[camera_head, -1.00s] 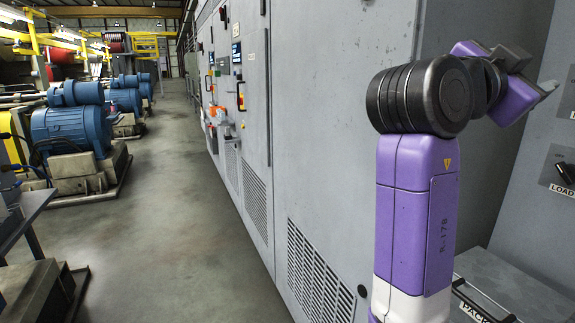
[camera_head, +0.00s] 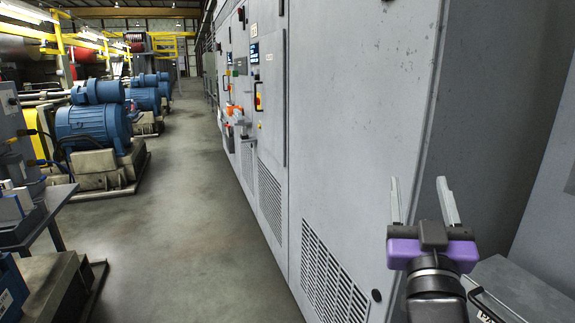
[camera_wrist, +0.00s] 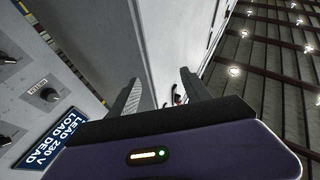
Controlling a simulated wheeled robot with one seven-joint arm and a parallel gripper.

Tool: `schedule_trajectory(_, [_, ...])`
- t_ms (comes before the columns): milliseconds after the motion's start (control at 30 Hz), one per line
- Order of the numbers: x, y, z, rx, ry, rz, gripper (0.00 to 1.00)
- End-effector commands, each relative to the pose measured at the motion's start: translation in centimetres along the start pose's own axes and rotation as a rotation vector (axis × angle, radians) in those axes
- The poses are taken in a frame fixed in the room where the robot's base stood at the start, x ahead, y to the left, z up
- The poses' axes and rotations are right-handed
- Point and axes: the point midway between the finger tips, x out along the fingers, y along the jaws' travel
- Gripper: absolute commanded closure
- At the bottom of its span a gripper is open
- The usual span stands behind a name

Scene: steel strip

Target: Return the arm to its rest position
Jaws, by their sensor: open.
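My gripper (camera_head: 421,203) is at the lower right of the head view, with its two grey fingers pointing up and spread apart. Nothing is between them. It stands in front of the grey cabinet row (camera_head: 350,120), and I cannot tell how near it is to the cabinet face. In the wrist view my gripper (camera_wrist: 162,92) also shows open and empty, with a grey cabinet side and the roof beyond it. My arm's dark wrist shows below the purple gripper body; the rest of the arm is out of view.
A grey box with a handle (camera_head: 520,285) stands at the lower right. A panel with knobs and a blue sign (camera_wrist: 52,135) shows at the left of the wrist view. Blue motors (camera_head: 95,125) line the left side, near a dark table (camera_head: 50,210). The aisle floor (camera_head: 190,200) is clear.

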Motion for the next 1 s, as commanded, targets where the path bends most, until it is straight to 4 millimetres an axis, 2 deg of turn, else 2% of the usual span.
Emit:
schedule_trajectory(33, [-2.0, -0.5, 1.6, -0.006, -0.013, -0.036, 0.43])
schedule_trajectory(100, [-4.5, -1.1, 3.2, -0.009, -0.019, -0.082, 0.43])
schedule_trajectory(400, [-16.0, -1.8, 7.9, 0.018, -0.068, -0.227, 0.43])
schedule_trajectory(700, [-27.3, 0.1, 9.8, 0.078, -0.165, -0.287, 0.43])
schedule_trajectory(1000, [-37.6, 3.1, 10.0, 0.143, -0.333, -0.288, 0.43])
